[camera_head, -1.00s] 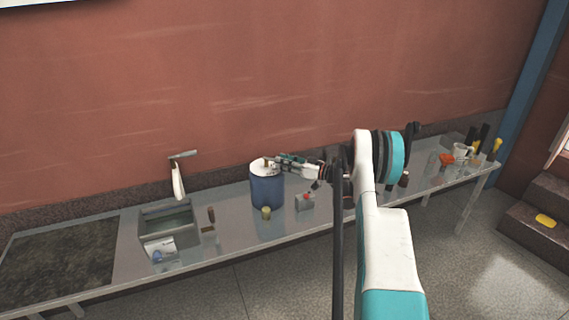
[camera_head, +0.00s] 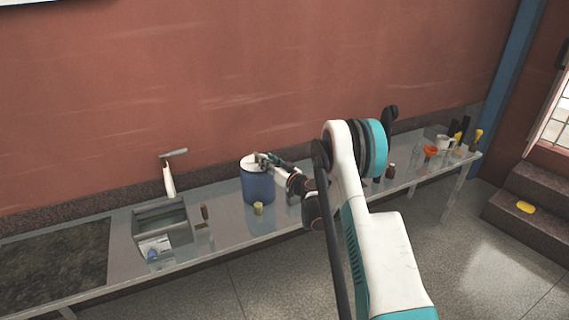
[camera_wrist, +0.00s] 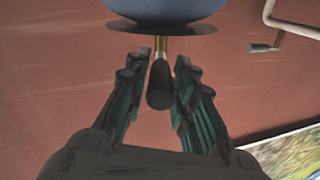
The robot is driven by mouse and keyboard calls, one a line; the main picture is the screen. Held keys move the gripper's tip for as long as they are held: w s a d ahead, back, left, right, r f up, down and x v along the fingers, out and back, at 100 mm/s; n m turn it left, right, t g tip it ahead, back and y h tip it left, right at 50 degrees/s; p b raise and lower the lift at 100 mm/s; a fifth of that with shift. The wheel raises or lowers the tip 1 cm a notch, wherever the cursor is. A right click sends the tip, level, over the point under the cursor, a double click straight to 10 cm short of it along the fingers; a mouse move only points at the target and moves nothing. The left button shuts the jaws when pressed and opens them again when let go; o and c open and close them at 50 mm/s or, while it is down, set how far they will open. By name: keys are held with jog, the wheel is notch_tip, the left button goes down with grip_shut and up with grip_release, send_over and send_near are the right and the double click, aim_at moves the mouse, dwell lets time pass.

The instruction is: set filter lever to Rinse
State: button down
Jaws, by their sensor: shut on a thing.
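The blue tank (camera_head: 258,187) with a white lid stands on the glass bench, below the red wall. It also shows at the top of the wrist view (camera_wrist: 165,8). The filter lever (camera_wrist: 159,88) has a brass stem and a dark rounded handle; it lies between my fingers. My gripper (camera_wrist: 162,60) is shut on this handle. In the head view my gripper (camera_head: 266,160) is at the lid, reaching in from the front right. Any Rinse marking is too small to read, so I cannot tell the lever's setting.
A sink (camera_head: 160,210) with a tap (camera_head: 168,178) is left of the tank. A small yellowish cup (camera_head: 258,209) stands close in front of the tank. Several small items, including an orange one (camera_head: 430,151), stand at the bench's right end.

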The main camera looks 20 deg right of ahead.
jog(key=shift+s+a+m+t+h, duration=0.15)
jog(key=shift+a+m+h, duration=0.35)
jog(key=shift+h, duration=0.3)
jog(key=shift+a+m+t+h, duration=0.15)
jog(key=shift+a+m+h, duration=0.15)
jog(key=shift+m+h, duration=0.4)
jog(key=shift+h, duration=0.4)
jog(key=c, duration=1.3)
grip_release()
jog(key=shift+c, duration=0.2)
jog(key=s, duration=0.7)
jog(key=shift+s, duration=0.25)
